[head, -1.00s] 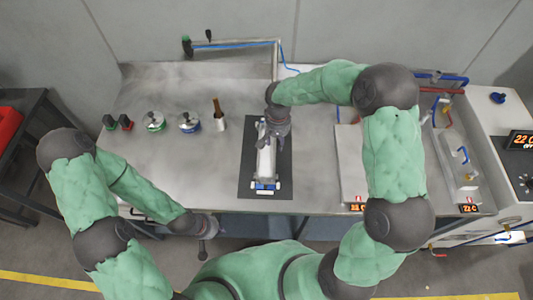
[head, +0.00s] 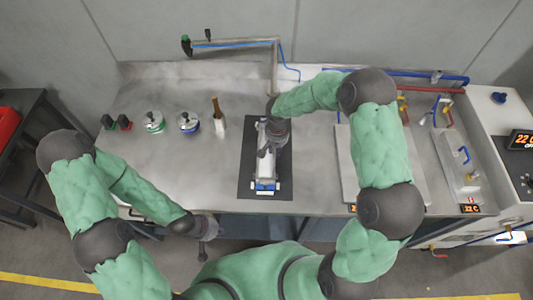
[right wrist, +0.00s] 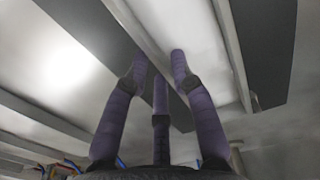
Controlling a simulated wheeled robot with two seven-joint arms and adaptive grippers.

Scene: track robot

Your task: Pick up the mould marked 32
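A marking 32 cannot be read. My right gripper (head: 265,150) is over the mould's middle and hides part of it. In the right wrist view my right gripper (right wrist: 160,68) has its fingers apart, with nothing held between them. The pale mould (right wrist: 188,40) and the dark mat (right wrist: 262,50) show beyond the fingertips; contact cannot be told. My left gripper (head: 207,245) hangs empty-looking in front of the bench edge; its fingers are too small to judge.
Two round-lidded pots (head: 189,123) and a cup with a wooden handle (head: 218,125) stand left of the mat. Pipes (head: 235,42) run behind. A pale plate (head: 347,165), valves and displays are at the right.

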